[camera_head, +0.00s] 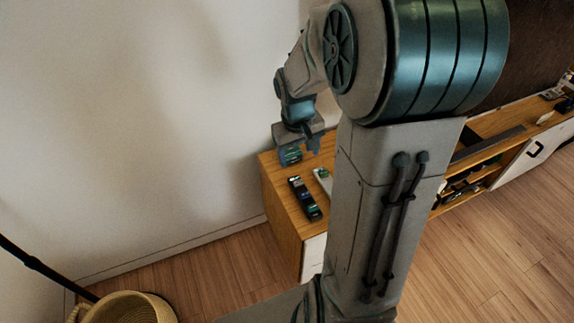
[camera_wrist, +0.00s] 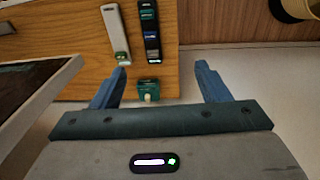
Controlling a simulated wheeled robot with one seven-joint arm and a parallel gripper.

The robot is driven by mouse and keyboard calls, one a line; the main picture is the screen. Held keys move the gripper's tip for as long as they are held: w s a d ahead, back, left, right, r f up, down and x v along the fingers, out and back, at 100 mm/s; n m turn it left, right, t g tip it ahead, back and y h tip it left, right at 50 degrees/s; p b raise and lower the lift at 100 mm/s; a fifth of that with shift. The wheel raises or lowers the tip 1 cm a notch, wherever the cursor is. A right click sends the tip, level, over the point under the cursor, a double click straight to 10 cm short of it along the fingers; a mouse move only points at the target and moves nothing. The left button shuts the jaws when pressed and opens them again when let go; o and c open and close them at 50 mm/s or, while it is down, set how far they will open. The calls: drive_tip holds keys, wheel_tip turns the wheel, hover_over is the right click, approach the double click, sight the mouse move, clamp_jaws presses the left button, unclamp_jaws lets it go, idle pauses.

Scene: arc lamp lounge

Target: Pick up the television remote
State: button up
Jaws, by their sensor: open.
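Two long handsets lie side by side on the wooden cabinet top. One is black with coloured buttons (camera_head: 305,198), also seen in the wrist view (camera_wrist: 150,32). The other is pale grey (camera_wrist: 115,35) with a green patch at its near end, partly hidden behind my arm in the head view. I cannot tell for sure which is the television remote. My gripper (camera_head: 298,150) is open above the cabinet's far end; its fingers (camera_wrist: 162,67) point towards the handsets. A small teal object (camera_wrist: 148,90) shows between the fingers, not visibly gripped.
The wooden cabinet (camera_head: 279,200) stands near the white wall. A dark panel with a pale edge (camera_wrist: 30,90) rises close by the left finger. A woven basket (camera_head: 130,310) stands on the floor. Shelves with dark items (camera_head: 465,185) lie to the right.

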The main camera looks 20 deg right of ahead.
drive_tip(key=y+b, duration=0.1)
drive_tip(key=b, duration=0.2)
hover_over(305, 192)
wheel_tip(305, 192, down, 14)
drive_tip(key=shift+g, duration=0.4)
drive_tip(key=f, duration=0.2)
drive_tip(key=f+b, duration=0.1)
drive_tip(key=f, duration=0.4)
drive_tip(key=shift+s+d+f, duration=0.3)
drive_tip(key=shift+s+f, duration=0.05)
drive_tip(key=shift+w+a+f+b, duration=0.1)
drive_tip(key=shift+a+f+b, duration=0.1)
drive_tip(key=shift+f, duration=0.75)
drive_tip(key=shift+w+a+f+b, duration=0.1)
drive_tip(key=shift+f+b, duration=0.1)
drive_tip(key=shift+f, duration=0.75)
drive_tip(key=shift+w+a+f+b, duration=0.1)
drive_tip(key=shift+f+b, duration=0.1)
drive_tip(key=shift+f, duration=0.75)
drive_tip(key=c, duration=1.2)
